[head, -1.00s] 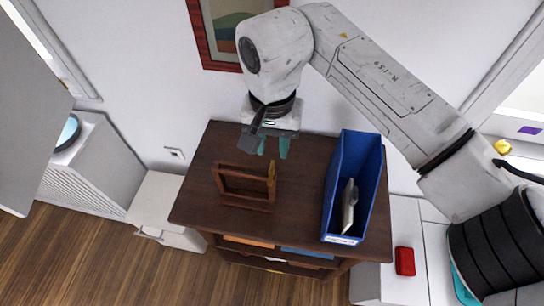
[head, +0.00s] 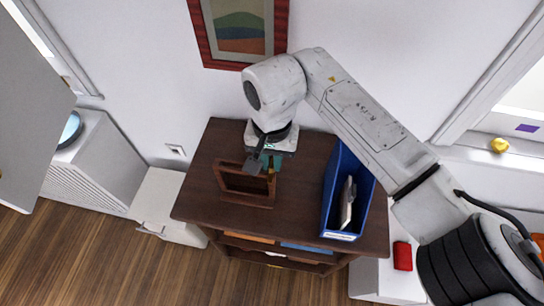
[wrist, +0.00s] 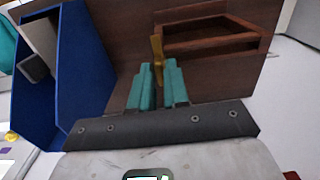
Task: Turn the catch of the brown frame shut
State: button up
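The brown frame (head: 245,203) stands on the dark brown cabinet top, and its upper part also shows in the wrist view (wrist: 212,45). Its catch (wrist: 157,48) is a small brass-coloured piece at the frame's side edge. In the head view the catch (head: 271,166) is partly hidden by the gripper. My gripper (wrist: 158,75) has teal fingers, one on each side of the catch, with only a narrow gap that the catch appears to fill. The gripper also shows in the head view (head: 270,161), just behind the frame's upper right corner.
A blue bin (head: 332,205) with a pale object inside stands on the cabinet top (head: 300,190), to the right of the frame. It also shows at the left in the wrist view (wrist: 85,75). The cabinet top left of the frame is clear. A picture hangs on the wall behind.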

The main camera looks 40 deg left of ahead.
grip_shut()
jog(key=m+b, duration=0.1)
jog(key=m, duration=0.2)
jog(key=shift+w+m+b, duration=0.1)
jog(key=shift+m+b, duration=0.3)
jog(key=m+b, duration=0.1)
jog(key=m, duration=0.3)
jog(key=shift+m, duration=0.3)
jog(key=m+b, duration=0.1)
jog(key=m, duration=0.3)
jog(key=shift+m+b, duration=0.55)
jog(key=shift+m, duration=2.25)
jog(key=shift+o, duration=2.1)
grip_release()
